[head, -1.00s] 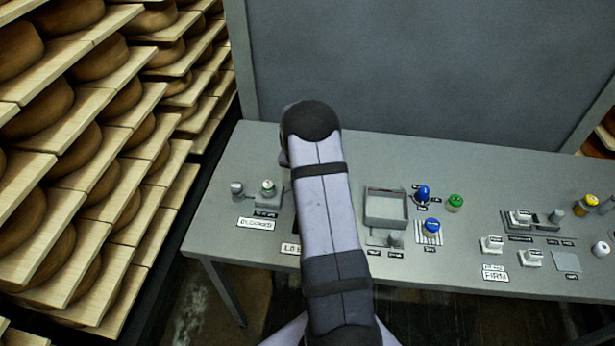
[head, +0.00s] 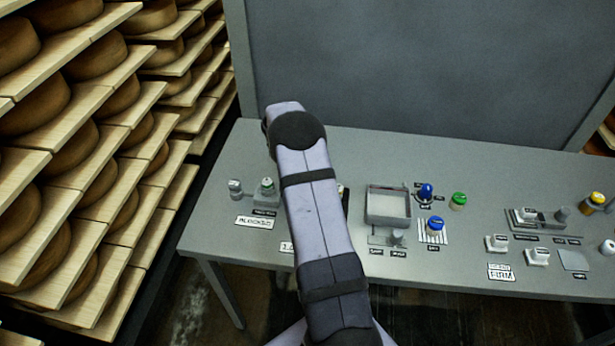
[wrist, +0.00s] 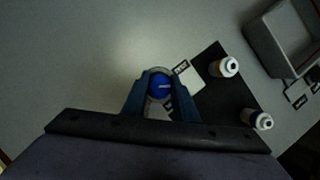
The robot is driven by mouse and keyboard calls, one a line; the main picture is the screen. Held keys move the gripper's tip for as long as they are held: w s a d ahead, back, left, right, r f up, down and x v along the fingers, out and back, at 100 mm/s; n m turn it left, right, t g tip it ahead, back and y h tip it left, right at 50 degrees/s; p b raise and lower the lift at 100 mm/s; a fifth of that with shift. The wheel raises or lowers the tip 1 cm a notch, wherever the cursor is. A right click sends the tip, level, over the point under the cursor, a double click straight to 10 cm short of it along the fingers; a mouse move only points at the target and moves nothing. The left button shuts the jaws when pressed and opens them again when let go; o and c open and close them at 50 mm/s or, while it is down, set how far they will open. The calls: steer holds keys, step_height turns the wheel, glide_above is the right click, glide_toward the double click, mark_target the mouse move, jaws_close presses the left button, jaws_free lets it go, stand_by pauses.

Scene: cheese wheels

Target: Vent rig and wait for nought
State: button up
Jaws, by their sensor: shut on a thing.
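In the wrist view my gripper (wrist: 160,80) is shut on a round blue-topped piece (wrist: 161,88) with a pale rim. The piece is between the two blue fingers, above or at the grey table; I cannot tell if it is lifted. In the head view my arm hides the gripper and this piece. A dark plate (wrist: 222,95) lies to its right, with two white cylindrical pieces (wrist: 225,67) (wrist: 258,119) on it. Which parts make up the rig is not clear.
At the left of the grey table (head: 215,235) stand a green-topped fitting (head: 267,186) and a grey cylinder (head: 235,187). An open grey tray (head: 388,220), blue knobs (head: 426,191) (head: 435,224) and a green knob (head: 458,200) are right of my arm. White blocks (head: 497,243) (head: 537,257) stand farther right.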

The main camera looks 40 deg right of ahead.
steer(key=m+g, duration=0.1)
steer(key=m, duration=0.1)
steer(key=m+g+b, duration=0.1)
steer(key=m, duration=0.2)
steer(key=shift+w+f+m+y, duration=0.1)
steer(key=shift+f+m+y, duration=0.05)
steer(key=shift+m+y, duration=0.2)
steer(key=shift+m+g+y+b, duration=0.45)
steer(key=shift+m+g+b, duration=0.2)
steer(key=shift+m, duration=1.5)
steer(key=o, duration=1.1)
steer(key=shift+c, duration=0.2)
step_height(320, 180, up, 9)
steer(key=shift+r+p, duration=0.65)
